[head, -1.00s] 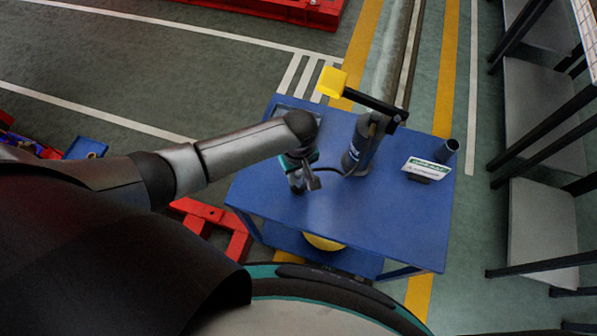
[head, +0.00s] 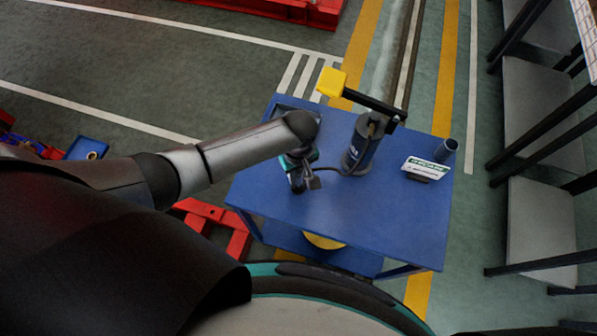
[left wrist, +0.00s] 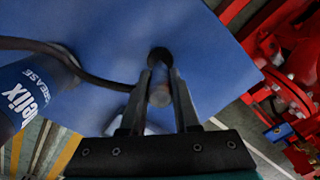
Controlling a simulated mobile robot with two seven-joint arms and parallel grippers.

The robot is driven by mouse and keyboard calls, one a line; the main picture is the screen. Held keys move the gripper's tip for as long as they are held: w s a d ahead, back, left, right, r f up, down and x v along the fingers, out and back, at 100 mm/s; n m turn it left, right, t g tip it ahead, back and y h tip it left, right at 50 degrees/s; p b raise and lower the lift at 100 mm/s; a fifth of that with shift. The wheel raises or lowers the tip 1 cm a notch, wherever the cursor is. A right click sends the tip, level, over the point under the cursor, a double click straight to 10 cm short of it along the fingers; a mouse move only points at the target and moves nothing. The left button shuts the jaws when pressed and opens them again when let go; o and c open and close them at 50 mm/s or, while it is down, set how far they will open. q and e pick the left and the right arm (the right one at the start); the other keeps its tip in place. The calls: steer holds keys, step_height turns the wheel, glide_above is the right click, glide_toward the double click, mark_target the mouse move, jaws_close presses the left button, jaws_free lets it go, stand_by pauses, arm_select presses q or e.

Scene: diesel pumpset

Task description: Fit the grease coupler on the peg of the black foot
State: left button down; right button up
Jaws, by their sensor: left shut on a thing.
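My left gripper (head: 305,186) is low over the left part of the blue table. In the left wrist view its two fingers (left wrist: 162,85) are shut on the grey cylindrical grease coupler (left wrist: 160,96). A black hose (left wrist: 105,85) runs toward the coupler from the grease pump (left wrist: 35,92), which stands upright in the head view (head: 360,146). A dark round piece (left wrist: 160,56), possibly the black foot, shows just beyond the fingertips. I cannot make out its peg, or whether the coupler touches it. My right gripper is not in view.
The blue table (head: 385,215) has clear room at its front and right. A small sign (head: 425,168) and a dark cup (head: 446,149) stand at its right side. The pump's lever with a yellow block (head: 331,82) juts above the back. Black-framed shelving (head: 540,150) is at the right.

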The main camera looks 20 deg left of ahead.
mark_target(298, 180)
arm_select(q)
steer(key=shift+f+b, duration=0.85)
steer(key=shift+f, duration=0.7)
steer(key=c, duration=0.6)
jaws_free()
steer(key=shift+o, duration=0.2)
steer(key=shift+r, duration=0.1)
step_height(298, 180, up, 15)
steer(key=p, duration=0.5)
